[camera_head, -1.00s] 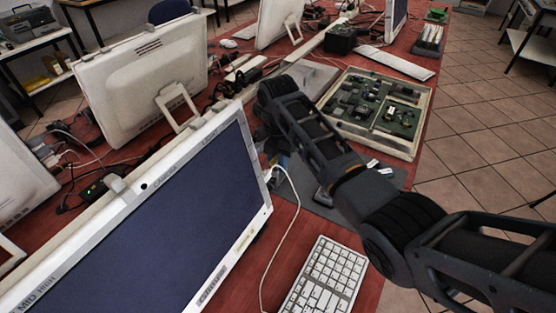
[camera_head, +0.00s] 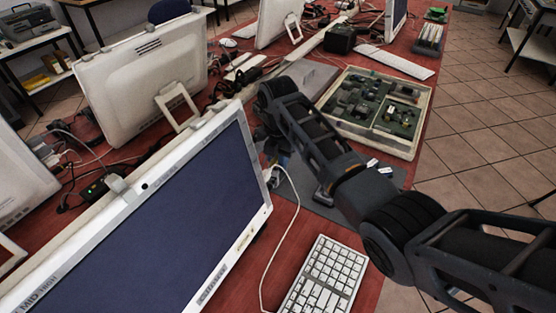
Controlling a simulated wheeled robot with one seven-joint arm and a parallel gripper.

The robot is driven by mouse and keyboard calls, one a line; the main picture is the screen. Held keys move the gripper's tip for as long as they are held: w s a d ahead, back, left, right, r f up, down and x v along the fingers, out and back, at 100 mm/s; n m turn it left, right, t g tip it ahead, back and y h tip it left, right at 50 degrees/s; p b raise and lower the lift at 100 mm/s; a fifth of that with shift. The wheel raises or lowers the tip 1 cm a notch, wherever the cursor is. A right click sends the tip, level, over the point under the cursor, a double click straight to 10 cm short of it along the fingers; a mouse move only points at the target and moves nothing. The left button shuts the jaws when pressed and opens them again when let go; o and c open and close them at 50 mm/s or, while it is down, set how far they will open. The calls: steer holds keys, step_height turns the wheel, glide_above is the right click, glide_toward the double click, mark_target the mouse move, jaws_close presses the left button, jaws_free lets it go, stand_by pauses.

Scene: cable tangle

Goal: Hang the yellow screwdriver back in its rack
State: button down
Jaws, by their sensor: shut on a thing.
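I cannot make out the yellow screwdriver or its rack in the head view. My arm comes in from the lower right and reaches over the red table (camera_head: 395,170). Its far end bends down behind the right edge of the near monitor (camera_head: 165,215). My gripper is not clearly visible there, and what it holds is hidden. Small blue and yellowish bits (camera_head: 277,160) show under the arm's far end, too small to identify. A grey mat (camera_head: 322,208) lies partly under the arm.
A wooden-framed tray (camera_head: 412,150) of green boards and parts lies beyond the arm. A white keyboard (camera_head: 325,276) and a loose white cable (camera_head: 293,212) lie in front. More monitors (camera_head: 140,85) and tangled cables fill the left. Tiled floor (camera_head: 490,110) is open at right.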

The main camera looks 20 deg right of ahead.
steer(key=shift+f, duration=0.5)
stand_by(0.4)
steer(key=c, duration=0.9)
jaws_free()
steer(key=shift+r, duration=0.1)
step_height(320, 180, up, 8)
steer(key=shift+f+b, duration=0.15)
steer(key=shift+b, duration=0.2)
steer(key=shift+r+p, duration=2.8)
steer(key=shift+r, duration=0.15)
